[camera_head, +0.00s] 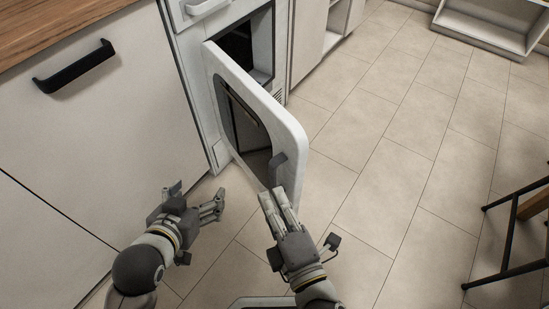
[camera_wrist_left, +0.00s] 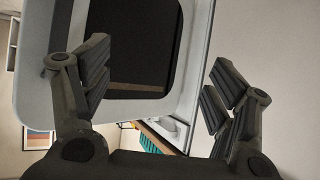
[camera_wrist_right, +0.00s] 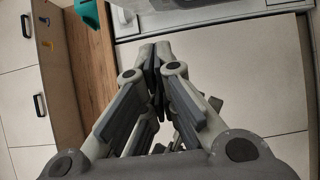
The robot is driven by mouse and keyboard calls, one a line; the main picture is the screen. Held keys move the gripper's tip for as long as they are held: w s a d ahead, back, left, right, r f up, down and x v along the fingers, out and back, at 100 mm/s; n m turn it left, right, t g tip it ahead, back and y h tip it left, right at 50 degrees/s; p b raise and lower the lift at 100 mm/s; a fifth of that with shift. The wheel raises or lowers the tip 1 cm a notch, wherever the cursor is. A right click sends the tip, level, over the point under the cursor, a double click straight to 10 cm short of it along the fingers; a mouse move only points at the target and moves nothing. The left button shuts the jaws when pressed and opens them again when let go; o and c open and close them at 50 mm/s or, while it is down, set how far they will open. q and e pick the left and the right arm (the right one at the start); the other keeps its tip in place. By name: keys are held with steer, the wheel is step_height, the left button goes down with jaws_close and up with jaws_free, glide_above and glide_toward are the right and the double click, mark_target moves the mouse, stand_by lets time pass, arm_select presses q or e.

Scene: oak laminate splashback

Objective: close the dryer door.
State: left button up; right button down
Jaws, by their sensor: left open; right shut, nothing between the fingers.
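The dryer door (camera_head: 292,127) stands open, swung out from the white dryer (camera_head: 193,72), with a dark window and a grey latch piece (camera_head: 279,169) near its free edge. The dryer opening (camera_head: 262,40) is dark. My right gripper (camera_head: 273,192) is shut and empty, its fingertips just below the latch piece at the door's free edge; I cannot tell whether they touch. It also shows shut in the right wrist view (camera_wrist_right: 156,58). My left gripper (camera_head: 198,196) is open and empty, left of the door. The left wrist view shows the door (camera_wrist_left: 50,25) beyond its spread fingers (camera_wrist_left: 160,85).
A pale cabinet with a black handle (camera_head: 75,67) and wooden worktop (camera_head: 50,25) stands left of the dryer. Tiled floor (camera_head: 400,150) lies clear to the right. A dark-framed stool (camera_head: 508,240) stands at the right edge, and a white open shelf (camera_head: 490,25) at the back.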

mark_target(274, 165)
arm_select(q)
steer(key=s+a+f+g+y+p, duration=0.1)
steer(key=s+a+f+g, duration=0.1)
steer(key=s, duration=0.3)
steer(key=s+a+f+g+p, duration=0.1)
steer(key=s+a+f+g, duration=0.1)
steer(key=s+f+g, duration=0.2)
steer(key=shift+s+f+g+y, duration=0.15)
steer(key=shift+s+g+y, duration=0.35)
steer(key=shift+s, duration=0.7)
arm_select(e)
steer(key=shift+w, duration=5.5)
arm_select(q)
steer(key=shift+s+p, duration=0.1)
steer(key=shift+p, duration=0.2)
arm_select(e)
steer(key=shift+d, duration=0.15)
